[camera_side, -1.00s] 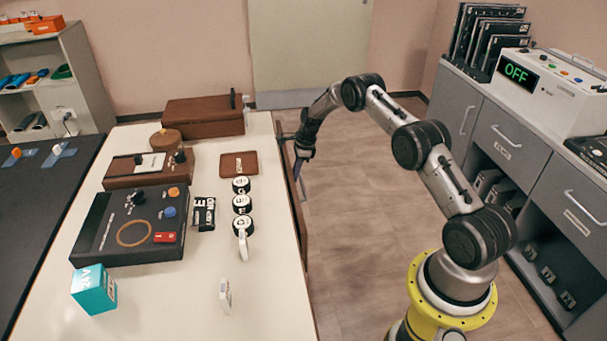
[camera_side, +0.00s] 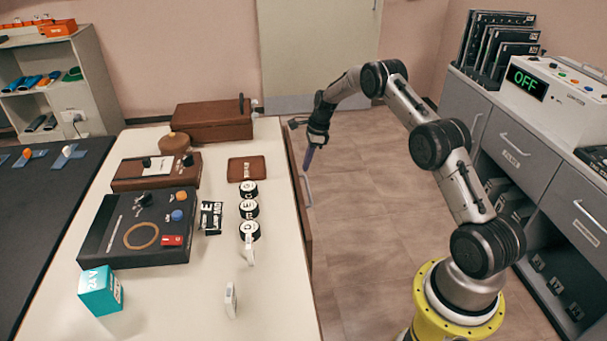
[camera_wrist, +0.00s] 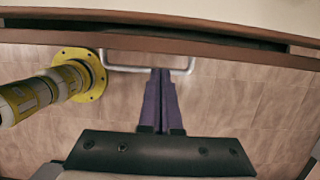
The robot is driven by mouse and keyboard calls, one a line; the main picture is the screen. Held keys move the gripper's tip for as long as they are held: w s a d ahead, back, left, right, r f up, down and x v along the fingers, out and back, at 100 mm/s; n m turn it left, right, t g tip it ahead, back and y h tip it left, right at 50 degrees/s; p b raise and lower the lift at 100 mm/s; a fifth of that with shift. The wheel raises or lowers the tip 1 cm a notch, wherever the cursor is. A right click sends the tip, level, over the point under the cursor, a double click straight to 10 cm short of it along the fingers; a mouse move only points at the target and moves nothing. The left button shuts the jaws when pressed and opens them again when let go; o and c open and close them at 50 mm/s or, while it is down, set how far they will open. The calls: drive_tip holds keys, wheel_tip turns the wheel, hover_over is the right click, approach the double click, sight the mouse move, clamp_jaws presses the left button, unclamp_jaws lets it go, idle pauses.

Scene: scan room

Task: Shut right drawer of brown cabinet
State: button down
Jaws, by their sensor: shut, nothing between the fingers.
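The brown cabinet is under the white worktop (camera_side: 271,285). Its brown drawer front (camera_side: 298,205) stands slightly out from the worktop's right edge, with a silver bar handle (camera_side: 308,190). In the wrist view the drawer front (camera_wrist: 215,47) crosses the top, with a narrow dark gap behind it, and the handle (camera_wrist: 118,69) sticks out below. My gripper (camera_side: 308,168) is shut and empty, its purple fingers pointing down on the outer side of the drawer front. In the wrist view the fingertips (camera_wrist: 160,72) overlap the handle bar; contact cannot be told.
On the worktop stand a brown box (camera_side: 212,122), a black console (camera_side: 140,245), a teal box (camera_side: 100,291) and several black-and-white discs. The floor (camera_side: 370,225) right of the drawer is free. Grey cabinets (camera_side: 520,145) line the right side.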

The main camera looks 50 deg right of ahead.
drive_tip(key=shift+s+a+n, duration=0.6)
drive_tip(key=shift+s+a, duration=0.25)
drive_tip(key=shift+s, duration=0.3)
drive_tip(key=s+a+r, duration=0.1)
drive_tip(key=s+a, duration=0.3)
drive_tip(key=s, duration=0.3)
drive_tip(key=s+a+m+t+y, duration=0.1)
drive_tip(key=s+a, duration=0.2)
drive_tip(key=s, duration=0.3)
drive_tip(key=s+a+r, duration=0.1)
drive_tip(key=s+a, duration=0.3)
drive_tip(key=s, duration=0.3)
drive_tip(key=w+a+f, duration=0.5)
drive_tip(key=w+f, duration=0.1)
drive_tip(key=f, duration=0.3)
drive_tip(key=shift+f, duration=0.3)
